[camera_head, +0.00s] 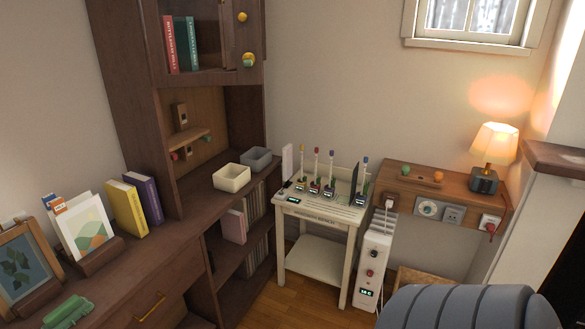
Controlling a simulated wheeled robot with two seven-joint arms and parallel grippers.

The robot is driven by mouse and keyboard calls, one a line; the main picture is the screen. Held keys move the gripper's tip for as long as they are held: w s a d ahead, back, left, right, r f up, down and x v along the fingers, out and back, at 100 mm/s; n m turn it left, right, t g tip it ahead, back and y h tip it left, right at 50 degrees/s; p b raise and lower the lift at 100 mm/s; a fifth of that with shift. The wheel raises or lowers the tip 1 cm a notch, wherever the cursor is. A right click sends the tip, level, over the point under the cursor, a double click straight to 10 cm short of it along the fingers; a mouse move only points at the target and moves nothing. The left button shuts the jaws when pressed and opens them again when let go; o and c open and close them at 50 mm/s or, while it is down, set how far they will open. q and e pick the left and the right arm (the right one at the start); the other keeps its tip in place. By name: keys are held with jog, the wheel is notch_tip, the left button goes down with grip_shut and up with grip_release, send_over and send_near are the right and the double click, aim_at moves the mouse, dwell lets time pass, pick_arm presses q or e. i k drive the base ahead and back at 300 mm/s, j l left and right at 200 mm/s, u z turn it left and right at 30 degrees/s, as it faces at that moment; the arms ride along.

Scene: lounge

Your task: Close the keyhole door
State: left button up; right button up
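A tall dark wood cabinet (135,95) stands at the left. Its upper part has a glazed front (205,40) with red and teal books behind it. A yellow knob (242,17) and a yellow-green round piece (248,60) sit at its right side. I cannot tell how far this front stands open. In the open niche below, a small wooden plate with a dark spot (180,115) is on the back panel. No keyhole can be made out clearly, so I cannot tell which part is the keyhole door. Neither of my grippers is in view.
A cream bowl (231,178) and a grey box (256,159) sit on the cabinet ledge. A white stand (318,258) holds several coloured-topped sticks. A lamp (495,145) stands on a wall shelf. A grey ribbed form (470,308) fills the bottom right. Some floor (275,308) is clear.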

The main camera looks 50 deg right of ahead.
aim_at(246, 13)
jog(key=z, duration=1.3)
